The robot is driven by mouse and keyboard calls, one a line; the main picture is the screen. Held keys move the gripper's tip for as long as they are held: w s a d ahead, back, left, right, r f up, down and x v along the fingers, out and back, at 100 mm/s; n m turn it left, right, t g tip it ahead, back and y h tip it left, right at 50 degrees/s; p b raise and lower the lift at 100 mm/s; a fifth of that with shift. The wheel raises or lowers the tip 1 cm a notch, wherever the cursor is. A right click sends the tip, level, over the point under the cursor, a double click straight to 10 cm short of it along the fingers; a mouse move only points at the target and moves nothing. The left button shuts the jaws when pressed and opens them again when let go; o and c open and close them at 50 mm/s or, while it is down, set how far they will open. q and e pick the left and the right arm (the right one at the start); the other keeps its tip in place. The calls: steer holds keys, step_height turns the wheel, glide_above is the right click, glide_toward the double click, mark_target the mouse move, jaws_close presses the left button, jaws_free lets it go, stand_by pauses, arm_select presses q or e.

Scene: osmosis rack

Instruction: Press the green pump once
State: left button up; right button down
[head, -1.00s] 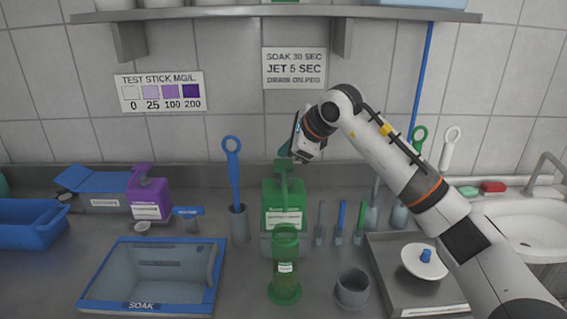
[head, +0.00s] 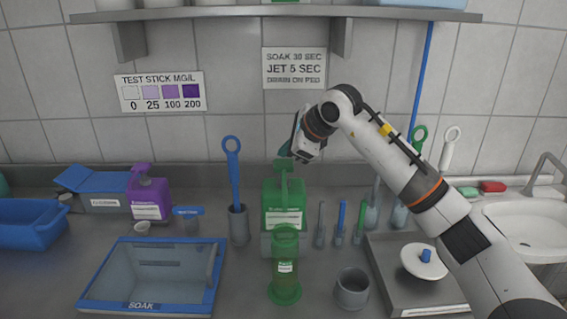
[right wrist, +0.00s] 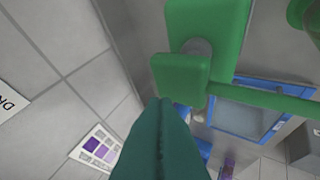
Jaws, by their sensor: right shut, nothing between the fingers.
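The green pump bottle (head: 272,205) stands on the counter against the back wall, its pump head (head: 284,165) on top. My right gripper (head: 285,151) is just above the pump head, fingers angled down to the left. In the right wrist view the teal fingers (right wrist: 160,102) are shut with nothing between them. Their tips appear at the edge of the green pump head (right wrist: 180,76), whose spout reaches right. I cannot tell whether they touch. The bottle's lower front is partly hidden by a green cylinder. My left gripper is not in view.
The green see-through cylinder (head: 285,284) stands in front of the bottle, beside a grey cup (head: 352,290). A purple pump bottle (head: 149,196) and a blue-rimmed soak tray (head: 214,290) are to the left. Small brushes stand right of the bottle. A shelf (head: 230,13) hangs above.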

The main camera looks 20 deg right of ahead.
mark_target(284, 163)
steer(key=shift+f, duration=0.15)
steer(key=shift+f+b, duration=0.25)
steer(key=shift+b, duration=0.05)
steer(key=shift+f+b, duration=0.75)
steer(key=shift+f, duration=0.4)
stand_by(0.8)
steer(key=shift+r, duration=0.1)
steer(key=shift+r+p, duration=1)
steer(key=shift+r, duration=0.4)
steer(key=shift+r+p, duration=1.75)
steer(key=shift+r, duration=0.8)
